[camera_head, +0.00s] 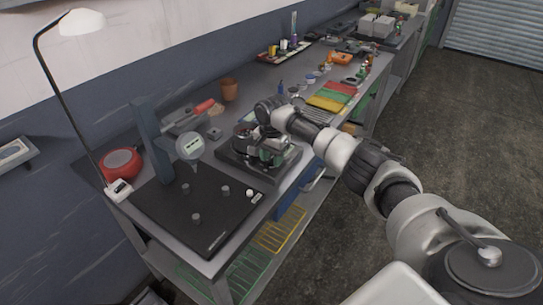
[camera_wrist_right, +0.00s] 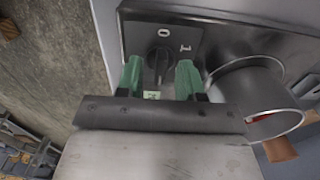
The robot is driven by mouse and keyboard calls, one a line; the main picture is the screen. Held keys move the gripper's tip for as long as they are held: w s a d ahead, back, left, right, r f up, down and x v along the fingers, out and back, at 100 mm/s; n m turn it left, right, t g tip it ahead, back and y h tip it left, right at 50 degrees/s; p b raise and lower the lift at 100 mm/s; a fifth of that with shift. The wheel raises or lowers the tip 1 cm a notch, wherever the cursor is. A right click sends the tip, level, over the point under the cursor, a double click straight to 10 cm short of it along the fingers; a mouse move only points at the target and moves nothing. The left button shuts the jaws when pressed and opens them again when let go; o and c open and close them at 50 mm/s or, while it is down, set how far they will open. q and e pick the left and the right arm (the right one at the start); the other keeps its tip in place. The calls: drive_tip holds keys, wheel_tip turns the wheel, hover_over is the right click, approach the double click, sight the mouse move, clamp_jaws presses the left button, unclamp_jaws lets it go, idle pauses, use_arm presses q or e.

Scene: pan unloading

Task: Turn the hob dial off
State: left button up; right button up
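The hob (camera_head: 232,166) is a dark metal unit on the workbench, with a shiny steel pan on it partly hidden by my right arm. In the right wrist view the black round dial (camera_wrist_right: 158,57) sits on a dark square panel with white marks. My right gripper (camera_wrist_right: 159,77) has two green fingers, spread apart, pointing at the panel with the dial between their tips. I cannot tell whether they touch it. In the head view this gripper (camera_head: 270,156) is over the hob's front side. The steel pan (camera_wrist_right: 248,80) is right of the fingers. My left gripper is not seen.
A black board (camera_head: 180,218) with small knobs lies left of the hob. Coloured trays (camera_head: 331,97) lie farther along the bench. Floor at right is clear.

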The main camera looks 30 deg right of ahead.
drive_tip(key=c, duration=0.4)
clamp_jaws()
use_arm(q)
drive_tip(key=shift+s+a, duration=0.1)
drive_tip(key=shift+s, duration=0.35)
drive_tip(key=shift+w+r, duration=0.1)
